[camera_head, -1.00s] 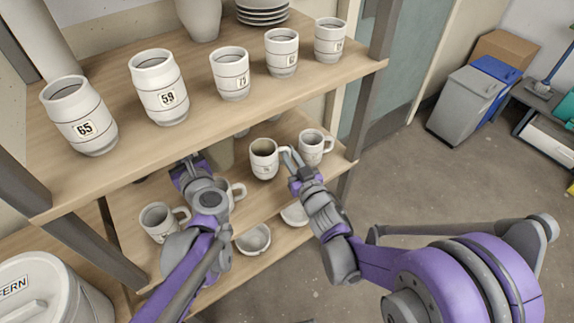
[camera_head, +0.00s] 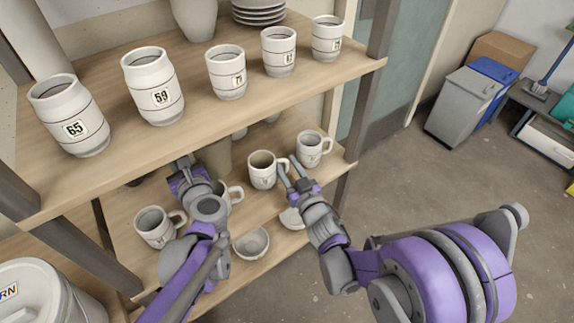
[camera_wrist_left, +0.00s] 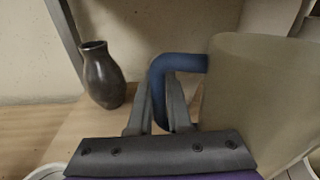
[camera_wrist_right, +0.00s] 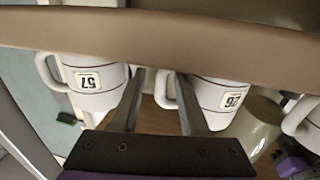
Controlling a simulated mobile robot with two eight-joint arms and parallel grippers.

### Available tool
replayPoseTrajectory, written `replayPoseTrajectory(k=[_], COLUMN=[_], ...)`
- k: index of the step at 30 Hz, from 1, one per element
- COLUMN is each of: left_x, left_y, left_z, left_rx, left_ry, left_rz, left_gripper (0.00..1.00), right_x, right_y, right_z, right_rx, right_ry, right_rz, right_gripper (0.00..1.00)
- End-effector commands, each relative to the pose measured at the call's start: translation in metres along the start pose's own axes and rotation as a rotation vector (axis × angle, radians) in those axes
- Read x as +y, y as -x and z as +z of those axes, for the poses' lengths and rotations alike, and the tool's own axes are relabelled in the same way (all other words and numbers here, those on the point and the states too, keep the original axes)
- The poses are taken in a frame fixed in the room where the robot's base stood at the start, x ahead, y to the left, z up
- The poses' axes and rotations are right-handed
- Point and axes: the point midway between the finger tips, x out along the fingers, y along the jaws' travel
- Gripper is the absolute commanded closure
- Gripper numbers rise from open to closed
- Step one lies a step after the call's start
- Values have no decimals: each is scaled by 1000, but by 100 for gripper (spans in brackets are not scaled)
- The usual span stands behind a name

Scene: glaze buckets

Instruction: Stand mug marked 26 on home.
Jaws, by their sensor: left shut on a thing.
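Mug 26 (camera_head: 262,171) stands upright on the lower shelf, its handle towards my right gripper. In the right wrist view mug 26 (camera_wrist_right: 222,104) shows its label and its handle between the fingers' lines. My right gripper (camera_head: 290,170) is open, with its fingers apart, and holds nothing. Whether its tips reach around the handle is unclear. My left gripper (camera_wrist_left: 160,105) is shut on the blue handle (camera_wrist_left: 182,63) of a beige jug (camera_wrist_left: 255,100); in the head view the jug (camera_head: 217,157) is partly hidden. I cannot identify home in these views.
Mug 57 (camera_wrist_right: 94,82) stands beside mug 26. The upper shelf (camera_head: 215,115) overhangs and carries several numbered mugs, including 65 (camera_head: 72,115) and 59 (camera_head: 152,87). A bowl (camera_head: 251,243) stands at the lower shelf's front. A dark vase (camera_wrist_left: 103,75) stands near the jug.

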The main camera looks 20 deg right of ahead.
Motion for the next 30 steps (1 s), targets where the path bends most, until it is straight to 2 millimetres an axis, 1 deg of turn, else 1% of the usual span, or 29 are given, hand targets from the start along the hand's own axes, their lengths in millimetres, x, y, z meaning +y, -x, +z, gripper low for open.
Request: replayPoseTrajectory(k=[4, 6, 8, 11, 18, 21, 25, 30], left_x=[0, 0, 0, 0, 0, 0, 0, 0], left_y=[0, 1, 1, 1, 0, 0, 0, 0], left_z=[1, 6, 4, 4, 2, 1, 0, 0], left_rx=[-1, -2, -2, -1, -1, 0, 0, 0], left_ry=[1, 1, 1, 1, 1, 1, 0, 0], left_rz=[0, 0, 0, 0, 0, 0, 0, 0], left_gripper=[100, 100, 100, 100, 100, 100, 100, 100], right_x=[0, 0, 0, 0, 1, 0, 1, 0], right_y=[0, 0, 6, 22, 74, 92, 109, 119], right_z=[-1, -5, -4, -3, -3, -3, -3, -3], right_rx=[0, 1, 0, 0, 0, 0, 0, 0], right_ry=[0, 0, 1, 1, 1, 1, 1, 0], right_rz=[0, 0, 0, 1, 2, 1, 2, 0], right_gripper=[55, 55, 55, 55, 55, 55, 55, 55])
